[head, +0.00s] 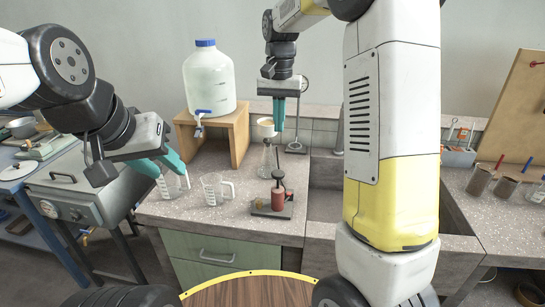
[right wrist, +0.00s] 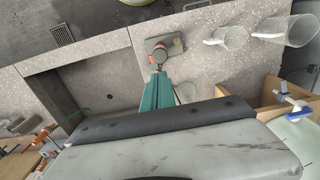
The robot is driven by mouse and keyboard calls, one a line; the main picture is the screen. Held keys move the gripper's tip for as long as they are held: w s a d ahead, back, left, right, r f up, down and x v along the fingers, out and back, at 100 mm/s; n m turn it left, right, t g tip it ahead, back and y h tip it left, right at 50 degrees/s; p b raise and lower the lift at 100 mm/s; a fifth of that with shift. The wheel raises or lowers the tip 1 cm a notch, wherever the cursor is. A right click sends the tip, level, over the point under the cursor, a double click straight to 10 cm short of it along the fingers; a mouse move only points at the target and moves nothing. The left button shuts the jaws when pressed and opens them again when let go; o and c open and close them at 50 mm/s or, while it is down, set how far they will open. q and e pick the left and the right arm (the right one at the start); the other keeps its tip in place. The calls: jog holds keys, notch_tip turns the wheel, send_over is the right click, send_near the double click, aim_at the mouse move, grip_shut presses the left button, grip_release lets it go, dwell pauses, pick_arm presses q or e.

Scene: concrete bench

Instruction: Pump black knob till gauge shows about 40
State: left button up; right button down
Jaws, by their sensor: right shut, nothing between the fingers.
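A small hand pump with a red body (head: 277,200) stands on a dark base plate on the bench. Its black knob (head: 278,174) tops a thin rod above the body. The pump also shows in the right wrist view (right wrist: 160,52), just beyond my fingertips. A small round part (head: 258,203) beside the red body may be the gauge; its reading is too small to tell. My right gripper (head: 279,127) is shut and empty, pointing down above the knob and apart from it.
Two glass beakers, one further right (head: 216,188), stand left of the pump. A conical flask with a funnel (head: 267,155) stands behind it. A wooden stand (head: 239,134) carries a large bottle (head: 209,80). A sink (head: 325,205) lies to the right, partly behind my arm.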

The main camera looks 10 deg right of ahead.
aim_at(278, 172)
notch_tip(278, 172, down, 14)
jog(key=shift+s, duration=0.1)
dwell(0.5)
jog(key=shift+s+f, duration=0.1)
jog(key=shift+f, duration=2)
notch_tip(278, 172, up, 14)
jog(key=shift+w+r, duration=0.2)
jog(key=shift+r, duration=0.05)
